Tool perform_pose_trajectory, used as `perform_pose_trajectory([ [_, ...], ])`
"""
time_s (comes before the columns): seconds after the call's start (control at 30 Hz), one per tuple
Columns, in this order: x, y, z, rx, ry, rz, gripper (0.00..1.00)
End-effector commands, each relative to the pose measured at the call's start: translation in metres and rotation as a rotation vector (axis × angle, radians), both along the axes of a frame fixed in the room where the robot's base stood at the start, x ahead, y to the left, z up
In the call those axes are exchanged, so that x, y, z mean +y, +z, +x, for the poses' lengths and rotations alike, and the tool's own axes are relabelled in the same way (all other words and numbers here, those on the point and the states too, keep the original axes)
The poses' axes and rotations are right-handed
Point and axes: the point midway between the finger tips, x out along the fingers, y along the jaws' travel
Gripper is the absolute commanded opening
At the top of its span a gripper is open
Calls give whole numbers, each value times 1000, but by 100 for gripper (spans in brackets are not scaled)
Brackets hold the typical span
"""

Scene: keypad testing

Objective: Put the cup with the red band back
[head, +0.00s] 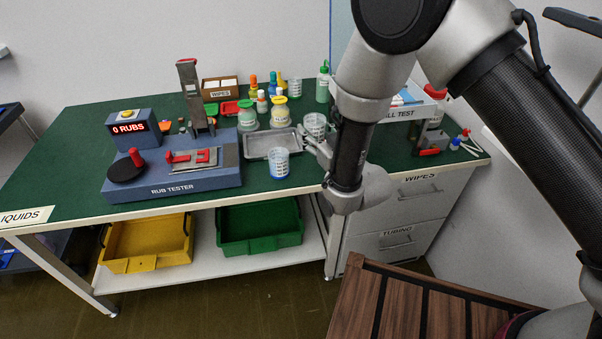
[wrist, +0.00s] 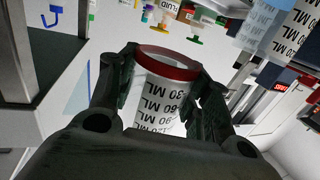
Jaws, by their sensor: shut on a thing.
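The cup with the red band (wrist: 165,98) is a clear measuring cup with ML marks and a red rim band. It sits between the two fingers of my gripper (wrist: 163,82) in the wrist view, and the gripper is shut on it. In the head view the held cup (head: 315,124) shows just right of the metal tray, partly hidden by my gripper (head: 314,142). Its band colour is not clear there, and I cannot tell whether it touches the table.
A blue-banded cup (head: 278,163) stands near the table's front edge, before the metal tray (head: 271,155). The rub tester (head: 171,190) is at left. Bottles, including a green-capped jar (head: 247,118), stand behind. A white test unit (head: 400,112) is at right.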

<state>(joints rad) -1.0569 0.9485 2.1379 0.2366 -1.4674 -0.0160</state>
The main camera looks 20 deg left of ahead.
Motion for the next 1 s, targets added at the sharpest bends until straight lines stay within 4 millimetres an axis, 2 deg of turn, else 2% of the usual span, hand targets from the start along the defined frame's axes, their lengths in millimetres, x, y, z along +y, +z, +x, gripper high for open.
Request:
perform_pose_trajectory([
  [0.1,-2,-27,0,2,-3,-5,32],
  [0.2,-2,-44,0,0,-3,-4,32],
  [0.37,-1,-60,0,1,-2,-2,32],
  [0.57,-1,-91,0,1,-2,-3,32],
  [1.0,-1,-99,0,0,-2,-1,32],
])
